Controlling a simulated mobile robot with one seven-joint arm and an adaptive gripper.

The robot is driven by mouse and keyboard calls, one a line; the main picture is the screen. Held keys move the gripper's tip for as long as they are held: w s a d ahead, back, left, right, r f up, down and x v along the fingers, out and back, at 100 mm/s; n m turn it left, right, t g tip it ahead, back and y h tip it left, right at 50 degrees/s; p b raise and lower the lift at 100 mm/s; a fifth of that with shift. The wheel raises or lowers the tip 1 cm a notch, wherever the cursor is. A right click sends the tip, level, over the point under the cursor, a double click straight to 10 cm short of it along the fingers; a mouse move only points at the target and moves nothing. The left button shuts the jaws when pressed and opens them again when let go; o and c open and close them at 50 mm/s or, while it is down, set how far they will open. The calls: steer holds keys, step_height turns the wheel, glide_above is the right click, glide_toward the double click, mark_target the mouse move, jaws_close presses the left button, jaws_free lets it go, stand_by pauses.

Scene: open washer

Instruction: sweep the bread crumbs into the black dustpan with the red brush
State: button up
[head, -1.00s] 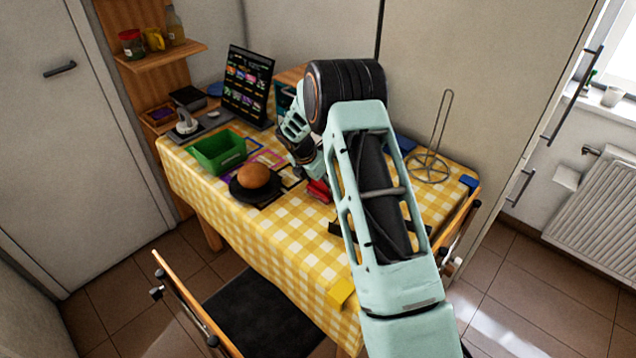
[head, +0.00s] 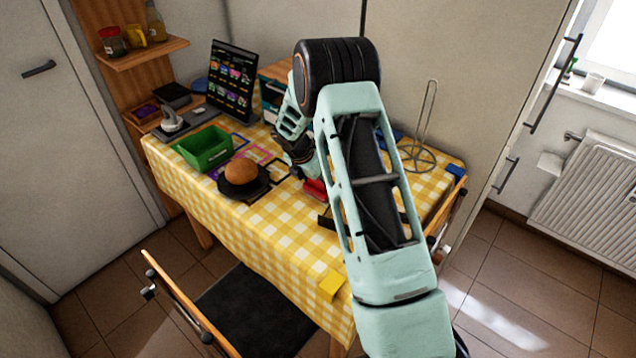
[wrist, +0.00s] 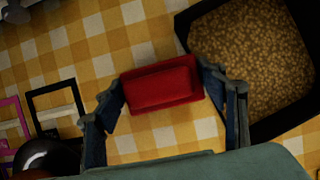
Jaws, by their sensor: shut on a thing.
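My gripper (wrist: 165,92) is shut on the red brush (wrist: 160,84), which sits between its fingers above the checked cloth in the wrist view. The brush (head: 315,189) also shows as a small red patch low beside my arm in the head view. The black dustpan (wrist: 280,124) is right of the brush in the wrist view, apart from it. A brown speckled mass, which looks like bread crumbs (wrist: 250,55), fills its inside. In the head view my arm hides most of the dustpan, and my gripper's fingers are hard to make out.
A bun (head: 241,171) on a dark plate (head: 262,184) and a green bin (head: 205,148) stand left of my gripper. A screen (head: 232,80) and a wire holder (head: 418,158) stand farther back. The front of the yellow checked table (head: 270,235) is mostly clear.

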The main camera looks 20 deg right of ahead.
step_height(320, 180, up, 8)
steer(key=p, duration=0.5)
steer(key=shift+w+f, duration=0.15)
